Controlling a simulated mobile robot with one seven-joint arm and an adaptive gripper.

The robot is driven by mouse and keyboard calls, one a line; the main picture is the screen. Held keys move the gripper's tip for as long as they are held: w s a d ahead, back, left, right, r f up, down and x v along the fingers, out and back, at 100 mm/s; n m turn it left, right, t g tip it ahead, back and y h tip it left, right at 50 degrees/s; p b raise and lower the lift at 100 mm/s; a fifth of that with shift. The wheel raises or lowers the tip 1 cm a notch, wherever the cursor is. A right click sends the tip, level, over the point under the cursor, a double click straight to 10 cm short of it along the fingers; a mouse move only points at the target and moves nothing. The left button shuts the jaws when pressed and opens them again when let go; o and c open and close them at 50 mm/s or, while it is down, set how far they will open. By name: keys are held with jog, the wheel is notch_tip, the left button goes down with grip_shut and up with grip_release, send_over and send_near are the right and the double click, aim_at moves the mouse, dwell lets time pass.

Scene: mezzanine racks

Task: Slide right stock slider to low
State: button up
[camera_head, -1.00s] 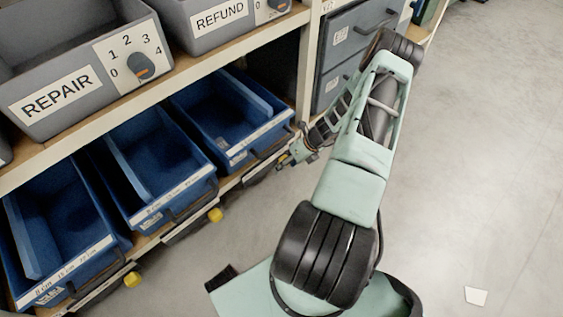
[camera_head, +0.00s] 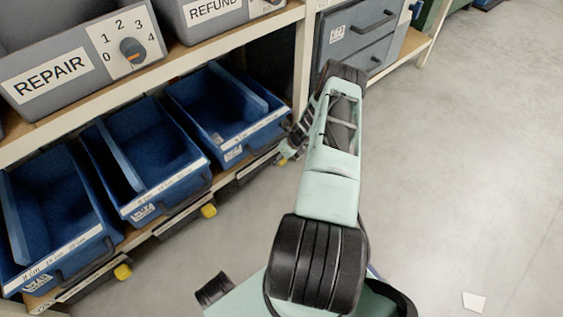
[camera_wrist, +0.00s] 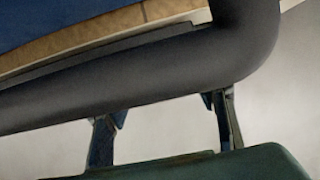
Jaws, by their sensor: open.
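Stock sliders with dark tracks run along the front edge of the lower shelf. The left slider's yellow knob (camera_head: 122,271) and the middle one's yellow knob (camera_head: 208,210) are clear to see. The right slider's dark track (camera_head: 256,168) runs below the right blue bin, and its knob is hidden or too small to make out by my gripper. My gripper (camera_head: 288,153) is at the right end of that track, small and partly behind my arm. In the wrist view my gripper (camera_wrist: 165,110) has its two dark fingers wide apart; no knob shows between them.
A thick dark bar (camera_wrist: 150,75), apparently a bin handle, crosses the wrist view close in front. Blue bins (camera_head: 225,110) fill the lower shelf; the grey REPAIR bin (camera_head: 85,105) stands above. Grey drawers (camera_head: 355,40) stand behind my arm. Floor at right is clear except a white scrap (camera_head: 474,301).

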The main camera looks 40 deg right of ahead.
jog(key=shift+b+x, duration=0.3)
jog(key=shift+x, duration=1)
jog(key=shift+s, duration=0.1)
grip_shut()
